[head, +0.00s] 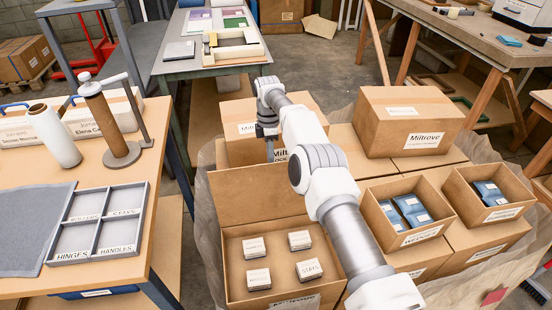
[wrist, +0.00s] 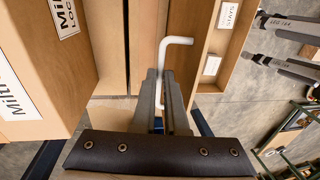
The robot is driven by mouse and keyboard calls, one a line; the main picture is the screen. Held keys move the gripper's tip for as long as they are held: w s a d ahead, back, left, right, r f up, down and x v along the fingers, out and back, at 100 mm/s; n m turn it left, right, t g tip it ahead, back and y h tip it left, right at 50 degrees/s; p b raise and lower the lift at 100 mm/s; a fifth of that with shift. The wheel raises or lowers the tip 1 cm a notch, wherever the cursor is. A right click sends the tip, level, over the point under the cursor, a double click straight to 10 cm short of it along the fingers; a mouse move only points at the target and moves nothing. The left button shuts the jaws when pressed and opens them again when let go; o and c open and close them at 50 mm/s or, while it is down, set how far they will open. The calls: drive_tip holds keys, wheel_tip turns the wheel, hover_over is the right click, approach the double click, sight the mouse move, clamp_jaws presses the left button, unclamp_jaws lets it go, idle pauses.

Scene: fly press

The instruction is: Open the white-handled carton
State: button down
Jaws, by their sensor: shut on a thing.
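The white handle (wrist: 176,41) is a thin bent rod in the wrist view. Its lower part runs between the two grey fingers of my gripper (wrist: 161,84), which are closed on it. In the head view my gripper (head: 270,152) points down at the upper edge of the raised brown lid (head: 238,190) of an open carton (head: 240,299). The handle is hidden there. Inside this carton sit several small labelled boxes (head: 258,279). My arm covers the right part of the lid and carton.
A closed Miltrove carton (head: 385,110) stands at the back right, another (head: 236,118) behind my gripper. Two open cartons (head: 425,240) (head: 460,200) hold blue packs. A wooden table (head: 165,180) at left bears a grey divided tray (head: 98,222), a brown roller and a white roll.

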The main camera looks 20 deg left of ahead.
idle(0.3)
drive_tip(key=c, duration=0.9)
unclamp_jaws()
drive_tip(key=shift+c, duration=0.2)
wheel_tip(320, 180, up, 4)
drive_tip(key=shift+d+r, duration=0.15)
drive_tip(key=shift+d+r+b, duration=0.3)
drive_tip(key=shift+d+r, duration=0.1)
drive_tip(key=shift+d, duration=0.4)
drive_tip(key=d+r, duration=0.6)
drive_tip(key=d, duration=0.3)
drive_tip(key=shift+s+d, duration=0.2)
drive_tip(key=shift+d, duration=0.2)
